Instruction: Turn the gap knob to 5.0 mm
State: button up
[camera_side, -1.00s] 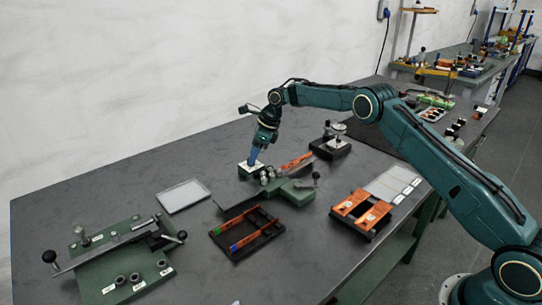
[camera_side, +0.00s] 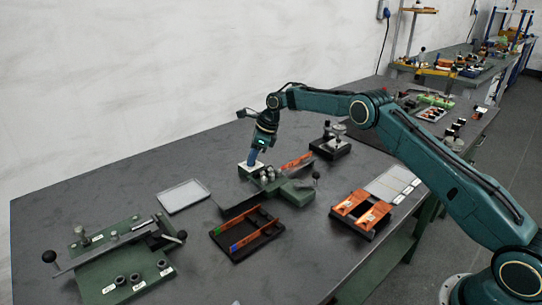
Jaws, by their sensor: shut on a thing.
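My gripper (camera_side: 252,161) points down at the left end of the green machine (camera_side: 295,190) in the middle of the table. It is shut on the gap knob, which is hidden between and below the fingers. A white dial plate (camera_side: 246,170) shows around the fingertips. Its marks and the knob's reading are too small to read. Small grey rollers or knobs (camera_side: 266,176) sit just right of the plate, and a copper strip (camera_side: 297,161) lies behind them.
A black rack (camera_side: 247,240) with copper strips stands in front. Another rack with copper pieces (camera_side: 361,210) is at right. A light tray (camera_side: 183,196) and a green lever fixture (camera_side: 120,255) are at left. A dark gauge stand (camera_side: 330,149) is close behind.

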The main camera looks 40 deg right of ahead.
jog(key=shift+n, duration=0.7)
jog(key=o, duration=1)
jog(key=shift+g, duration=0.3)
jog(key=shift+r, duration=0.1)
jog(key=v, duration=0.7)
jog(key=shift+s+d+r, duration=0.1)
jog(key=shift+d+r, duration=0.05)
